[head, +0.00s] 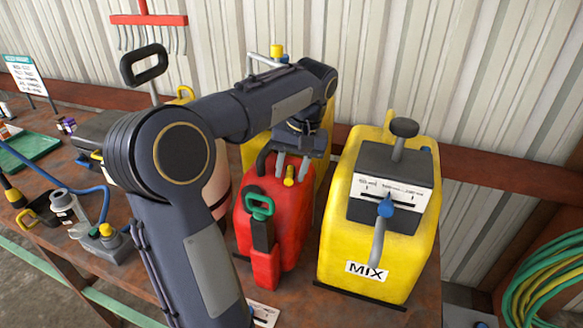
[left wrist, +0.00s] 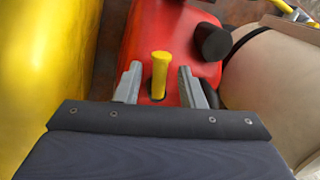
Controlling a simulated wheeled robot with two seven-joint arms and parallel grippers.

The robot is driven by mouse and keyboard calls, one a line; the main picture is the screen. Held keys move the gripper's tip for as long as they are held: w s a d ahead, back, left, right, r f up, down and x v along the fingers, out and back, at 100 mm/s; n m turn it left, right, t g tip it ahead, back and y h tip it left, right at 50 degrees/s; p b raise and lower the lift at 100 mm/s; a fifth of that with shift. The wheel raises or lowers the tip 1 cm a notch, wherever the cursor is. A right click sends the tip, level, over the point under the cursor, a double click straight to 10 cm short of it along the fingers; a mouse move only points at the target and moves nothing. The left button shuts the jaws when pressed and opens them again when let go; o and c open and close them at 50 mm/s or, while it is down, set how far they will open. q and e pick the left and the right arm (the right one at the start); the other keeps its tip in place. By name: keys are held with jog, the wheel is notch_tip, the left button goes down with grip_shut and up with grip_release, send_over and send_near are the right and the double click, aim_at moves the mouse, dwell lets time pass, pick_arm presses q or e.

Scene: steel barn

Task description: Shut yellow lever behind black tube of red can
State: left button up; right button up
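The red can (head: 292,222) stands on the workbench, with a green-handled part on its front. Its black tube (head: 263,160) sticks up at the top left. The yellow lever (head: 289,177) stands up from the can's top, to the right of the tube. In the left wrist view the lever (left wrist: 159,78) rises from the red top (left wrist: 150,30), with the black tube (left wrist: 212,42) to its upper right. My left gripper (head: 291,168) is open over the can, its fingers on either side of the lever with gaps showing. My right gripper is not in view.
A yellow MIX can (head: 335,240) with a grey lever stands close on the right. Another yellow can and a pale rounded container (left wrist: 270,75) stand close by. Bottles, a blue hose and a green tray (head: 30,150) lie on the left. A corrugated wall is behind.

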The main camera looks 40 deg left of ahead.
pick_arm(q)
grip_shut()
jog(key=shift+s+a+r+m+p, duration=0.2)
jog(key=shift+m+p, duration=0.2)
jog(key=shift+m, duration=0.4)
jog(key=shift+s+a+f+m+t, duration=0.1)
jog(key=shift+m+t, duration=0.05)
jog(key=shift+m, duration=0.3)
jog(key=shift+a+f+m+t, duration=0.1)
jog(key=shift+m+t, duration=0.05)
jog(key=shift+m, duration=0.3)
grip_release()
notch_tip(320, 180, up, 8)
jog(key=d, duration=0.1)
jog(key=shift+w+d+f, duration=0.15)
jog(key=shift+w+d, duration=0.05)
jog(key=shift+w, duration=0.1)
